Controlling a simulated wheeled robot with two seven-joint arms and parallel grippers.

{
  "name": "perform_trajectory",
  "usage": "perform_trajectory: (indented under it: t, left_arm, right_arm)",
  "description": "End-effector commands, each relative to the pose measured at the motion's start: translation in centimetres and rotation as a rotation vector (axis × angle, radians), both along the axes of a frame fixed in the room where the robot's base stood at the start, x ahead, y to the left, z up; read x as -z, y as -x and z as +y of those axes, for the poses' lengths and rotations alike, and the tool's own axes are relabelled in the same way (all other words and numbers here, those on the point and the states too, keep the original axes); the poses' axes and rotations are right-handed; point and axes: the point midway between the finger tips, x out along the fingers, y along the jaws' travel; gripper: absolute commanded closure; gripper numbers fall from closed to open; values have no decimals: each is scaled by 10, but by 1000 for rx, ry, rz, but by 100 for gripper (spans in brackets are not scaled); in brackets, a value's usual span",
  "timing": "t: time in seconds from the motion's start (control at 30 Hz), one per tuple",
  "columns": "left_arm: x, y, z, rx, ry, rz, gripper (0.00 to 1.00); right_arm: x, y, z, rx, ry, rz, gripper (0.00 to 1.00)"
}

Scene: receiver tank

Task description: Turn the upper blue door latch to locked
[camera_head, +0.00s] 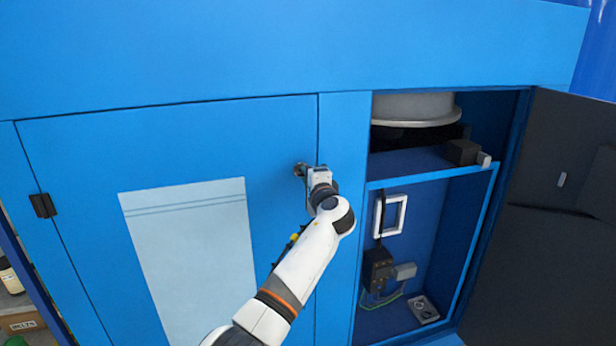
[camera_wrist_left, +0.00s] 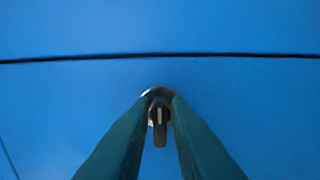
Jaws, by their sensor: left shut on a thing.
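The upper latch (camera_wrist_left: 160,115) is a small dark knob in a round silvery seat on the blue door. In the left wrist view it lies between the two dark green fingers of my left gripper (camera_wrist_left: 158,102), which are shut on it. In the head view the latch (camera_head: 299,169) shows only partly, at the upper right of the closed blue door (camera_head: 80,160), beside my left gripper (camera_head: 306,170). The gripper covers some of it. My right gripper is not in view.
A pale panel (camera_head: 190,250) is on the door, with a black hinge (camera_head: 43,205) to its left. On the right, an open compartment (camera_head: 420,165) holds electrical parts, and its dark door (camera_head: 560,200) stands open. Shelf items (camera_head: 20,322) show at the lower left.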

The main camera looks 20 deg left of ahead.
Motion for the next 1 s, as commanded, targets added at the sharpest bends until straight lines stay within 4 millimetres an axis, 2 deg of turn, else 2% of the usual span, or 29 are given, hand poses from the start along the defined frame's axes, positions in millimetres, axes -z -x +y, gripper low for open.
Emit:
perform_trajectory:
  t: [0.07, 0.1, 0.17, 0.57, 0.77, 1.0]
  left_arm:
    - [-2, 0, 1, -2, -2, -3, 100]
    - [-2, 0, 1, -2, -2, -3, 81]
    - [-2, 0, 1, -2, -1, -3, 71]
    - [1, 4, -3, 1, 1, -2, 70]
    - [2, 27, -18, 2, 4, -3, 70]
    - [3, 67, -46, 1, 4, -4, 70]
  right_arm:
    - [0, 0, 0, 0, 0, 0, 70]
    - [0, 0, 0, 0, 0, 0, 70]
    - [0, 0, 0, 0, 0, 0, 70]
    - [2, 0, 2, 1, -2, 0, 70]
    - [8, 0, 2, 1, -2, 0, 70]
    - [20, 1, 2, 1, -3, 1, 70]
